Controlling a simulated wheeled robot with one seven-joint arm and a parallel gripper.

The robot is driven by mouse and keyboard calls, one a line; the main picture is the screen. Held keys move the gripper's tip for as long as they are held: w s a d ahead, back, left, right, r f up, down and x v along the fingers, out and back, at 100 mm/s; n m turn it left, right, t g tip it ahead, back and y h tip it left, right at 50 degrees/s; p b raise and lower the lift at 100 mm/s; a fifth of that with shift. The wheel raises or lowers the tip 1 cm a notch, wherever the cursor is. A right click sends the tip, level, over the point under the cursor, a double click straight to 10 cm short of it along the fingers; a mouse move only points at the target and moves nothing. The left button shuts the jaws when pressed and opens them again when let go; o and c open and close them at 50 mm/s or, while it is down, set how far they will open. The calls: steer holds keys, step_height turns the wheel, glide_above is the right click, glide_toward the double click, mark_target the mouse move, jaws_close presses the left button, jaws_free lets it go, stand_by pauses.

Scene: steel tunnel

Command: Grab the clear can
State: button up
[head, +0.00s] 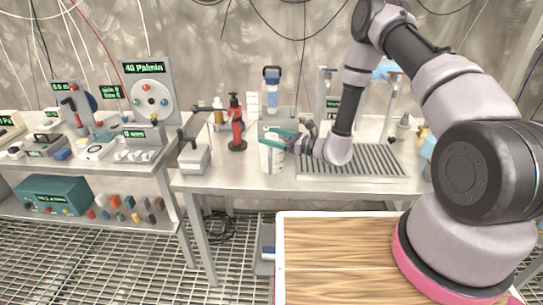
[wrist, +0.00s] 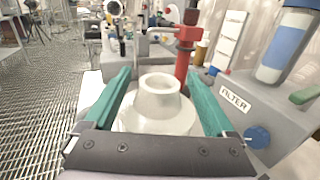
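The clear can, a pale whitish cylinder (head: 271,158), stands upright on the steel bench, left of the ribbed grey plate. In the wrist view it (wrist: 158,103) shows a narrower raised top with a round opening above a wider body. My gripper (head: 279,136) is at the can's upper end, coming from the right. Its two teal fingers are open, one on each side of the can's top in the wrist view. Gaps show between the fingers and the narrow top; whether they touch the wider body I cannot tell. Part of the can is hidden behind the gripper.
A red bottle-like tool (head: 236,125) stands just left of the can. A blue and clear filter unit (head: 271,90) stands behind it. A grey box (head: 194,155) is further left. The ribbed plate (head: 370,161) lies to the right under my arm.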

jaws_close()
steer(key=shift+r, duration=0.1)
